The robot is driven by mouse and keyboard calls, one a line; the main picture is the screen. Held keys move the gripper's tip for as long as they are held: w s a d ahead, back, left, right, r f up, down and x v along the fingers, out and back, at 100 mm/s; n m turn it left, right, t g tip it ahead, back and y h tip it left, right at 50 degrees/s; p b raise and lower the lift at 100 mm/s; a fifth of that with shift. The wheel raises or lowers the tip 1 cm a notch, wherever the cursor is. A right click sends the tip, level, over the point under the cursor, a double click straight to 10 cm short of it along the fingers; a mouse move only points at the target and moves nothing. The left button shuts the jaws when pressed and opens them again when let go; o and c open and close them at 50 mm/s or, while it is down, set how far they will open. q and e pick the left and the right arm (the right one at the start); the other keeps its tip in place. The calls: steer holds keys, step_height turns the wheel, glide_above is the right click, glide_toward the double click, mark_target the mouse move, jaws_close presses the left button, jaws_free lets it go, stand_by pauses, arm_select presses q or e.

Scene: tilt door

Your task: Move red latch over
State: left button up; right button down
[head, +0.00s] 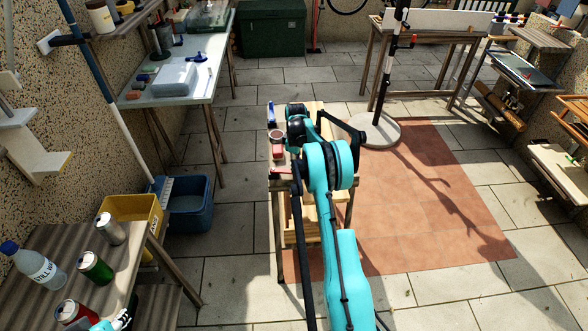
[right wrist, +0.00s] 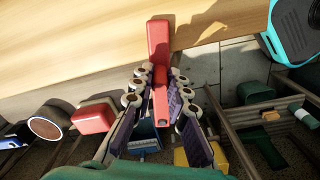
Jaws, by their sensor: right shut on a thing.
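The red latch (right wrist: 158,45) is a narrow red bar on the edge of a pale wooden panel (right wrist: 70,50) in the right wrist view. My right gripper (right wrist: 159,74) has one finger on each side of the latch's lower part and is shut on it. In the head view my teal right arm reaches forward over a small wooden stand and hides the right gripper and most of the latch area.
A red block (head: 277,152) and a round jar (head: 275,135) lie on the stand beside the right arm. A side table (head: 50,245) with cans and a bottle stands at left. A round pole base (head: 381,132) stands behind. Tiled floor at right is clear.

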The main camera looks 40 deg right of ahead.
steer(key=shift+w+d+n, duration=0.55)
steer(key=shift+w+n, duration=0.2)
steer(key=shift+n, duration=0.45)
steer(key=c, duration=1.5)
jaws_free()
step_height(320, 180, up, 12)
